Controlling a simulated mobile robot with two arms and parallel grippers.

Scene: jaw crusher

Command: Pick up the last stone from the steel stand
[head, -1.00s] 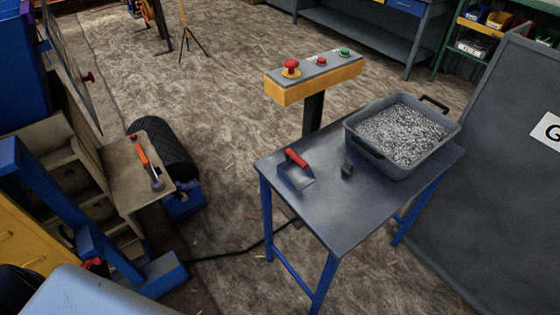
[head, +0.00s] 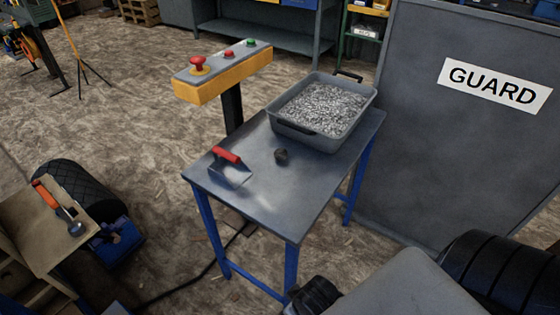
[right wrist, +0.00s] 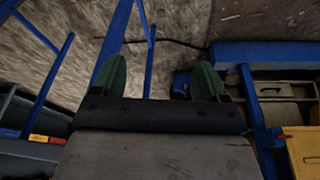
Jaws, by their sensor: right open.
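A small dark stone (head: 281,156) lies on the grey top of the steel stand (head: 283,200), in front of a grey tray. The stand has blue legs. My right gripper (right wrist: 160,82) shows in the right wrist view with its two green fingers wide apart and nothing between them. The stand's blue frame shows at the left of that view, but the stone does not show there. In the head view parts of my right arm are at the bottom right, and its fingertips cannot be made out. My left gripper is not in view.
The grey tray (head: 302,138) of gravel stands on the stand's back right. A red-handled scoop (head: 231,173) lies left of the stone. A yellow button box (head: 224,82) rises behind the stand. A grey guard panel (head: 440,150) stands on the right. The stand's front top is clear.

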